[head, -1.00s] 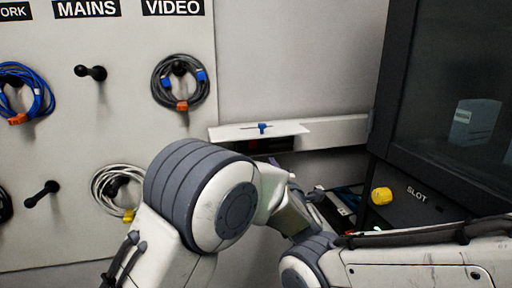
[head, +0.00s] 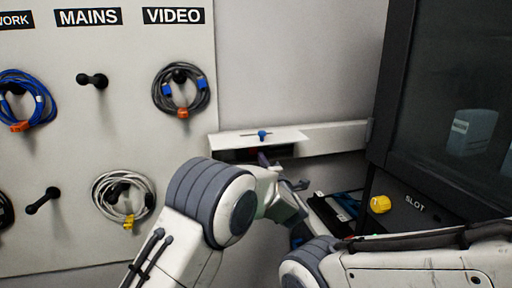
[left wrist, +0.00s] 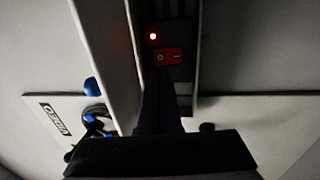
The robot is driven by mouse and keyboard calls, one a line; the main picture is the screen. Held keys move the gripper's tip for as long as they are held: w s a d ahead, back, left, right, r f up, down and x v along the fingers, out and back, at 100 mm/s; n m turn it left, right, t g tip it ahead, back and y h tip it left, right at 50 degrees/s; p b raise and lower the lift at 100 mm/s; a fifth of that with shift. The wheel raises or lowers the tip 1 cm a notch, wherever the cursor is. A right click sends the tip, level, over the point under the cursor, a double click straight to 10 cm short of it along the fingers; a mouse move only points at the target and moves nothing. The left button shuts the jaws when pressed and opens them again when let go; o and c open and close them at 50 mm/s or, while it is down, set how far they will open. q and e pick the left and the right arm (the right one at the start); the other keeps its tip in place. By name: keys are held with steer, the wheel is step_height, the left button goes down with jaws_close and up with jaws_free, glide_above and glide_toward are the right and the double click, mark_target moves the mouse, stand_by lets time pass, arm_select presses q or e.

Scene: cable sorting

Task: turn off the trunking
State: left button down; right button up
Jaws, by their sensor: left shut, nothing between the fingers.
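The white trunking (head: 335,136) runs along the wall between the cable board and the dark cabinet. A white plate with a blue knob (head: 262,135) sits on its left end, above a dark recessed panel (head: 238,155). In the left wrist view the panel has a lit red light (left wrist: 153,36) and a red rocker switch (left wrist: 168,57). My left gripper (head: 263,160) is shut and empty, its dark tip close to the panel. In the left wrist view its fingers (left wrist: 162,88) point at the switch; I cannot tell whether they touch it. My right gripper is out of view.
The cable board (head: 60,150) holds coiled cables on pegs at left, including a grey coil (head: 180,108) and a white coil (head: 97,203).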

mark_target(256, 149)
arm_select(q)
steer(key=p+x, duration=0.1)
steer(key=x, duration=0.5)
steer(key=shift+w+a, duration=0.1)
steer(key=shift+w, duration=0.25)
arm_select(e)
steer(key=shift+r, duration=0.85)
